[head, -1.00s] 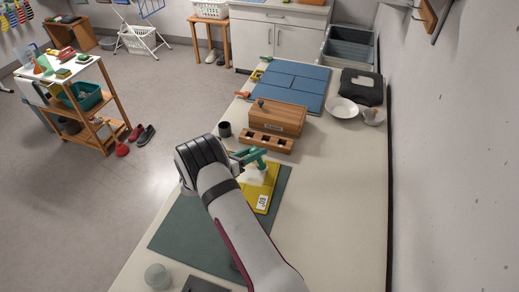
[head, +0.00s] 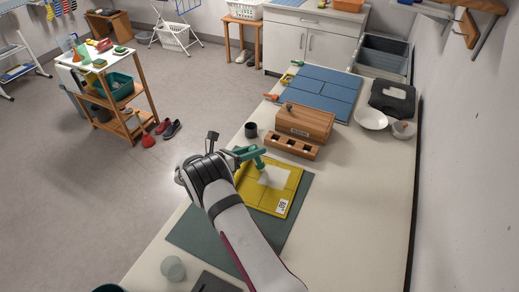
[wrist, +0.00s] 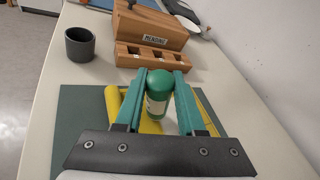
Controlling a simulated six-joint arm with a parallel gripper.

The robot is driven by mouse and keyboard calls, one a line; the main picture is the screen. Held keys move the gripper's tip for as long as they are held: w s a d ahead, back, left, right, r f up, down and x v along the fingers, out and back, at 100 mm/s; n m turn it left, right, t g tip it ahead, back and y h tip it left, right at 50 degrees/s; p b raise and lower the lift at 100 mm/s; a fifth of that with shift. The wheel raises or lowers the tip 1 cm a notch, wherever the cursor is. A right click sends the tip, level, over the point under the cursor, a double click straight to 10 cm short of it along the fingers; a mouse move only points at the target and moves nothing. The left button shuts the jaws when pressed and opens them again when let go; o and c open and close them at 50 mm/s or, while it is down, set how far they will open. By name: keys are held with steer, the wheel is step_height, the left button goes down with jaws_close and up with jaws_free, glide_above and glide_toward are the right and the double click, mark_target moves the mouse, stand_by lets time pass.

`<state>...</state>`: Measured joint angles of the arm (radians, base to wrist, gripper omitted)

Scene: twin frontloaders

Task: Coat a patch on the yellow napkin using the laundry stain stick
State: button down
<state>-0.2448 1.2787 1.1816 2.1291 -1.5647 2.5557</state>
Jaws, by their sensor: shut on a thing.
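The yellow napkin (head: 291,189) lies flat on a dark green mat (head: 303,205), with a pale whitish patch (head: 275,177) on its upper part and a white printed label near its right corner. My gripper (head: 252,155) is over the napkin's left side, beside the pale patch. Its teal fingers are shut on the laundry stain stick (wrist: 157,90), a green-topped stick with a pale label. The stick points down and tilts slightly in the head view (head: 259,164). Its lower tip is hard to make out, so I cannot tell whether it touches the cloth.
Beyond the napkin stand a wooden box (head: 305,121), a slotted wooden holder (head: 292,146) and a dark cup (head: 251,130). A blue board (head: 320,93) and white bowl (head: 370,119) are farther back. A clear glass (head: 173,268) stands near the front. The right side of the counter is clear.

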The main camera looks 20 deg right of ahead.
steer(key=shift+s+d, duration=1.65)
steer(key=shift+d, duration=0.15)
steer(key=shift+s+d, duration=1.6)
steer(key=shift+d, duration=0.2)
steer(key=shift+s+a, duration=0.25)
steer(key=shift+a, duration=0.5)
steer(key=shift+w+a, duration=1.4)
steer(key=shift+a, duration=0.2)
steer(key=shift+w+a, duration=1.35)
steer(key=shift+a, duration=0.25)
steer(key=shift+w+a, duration=0.2)
steer(key=shift+a, duration=0.05)
steer(key=shift+s+a, duration=0.25)
steer(key=shift+s, duration=0.4)
steer(key=shift+s+d, duration=1.5)
steer(key=shift+d, duration=0.25)
steer(key=shift+s+d, duration=1.5)
steer(key=shift+d, duration=0.2)
steer(key=shift+s+d+r, duration=0.1)
steer(key=shift+r, duration=0.05)
step_height(320, 180, up, 8)
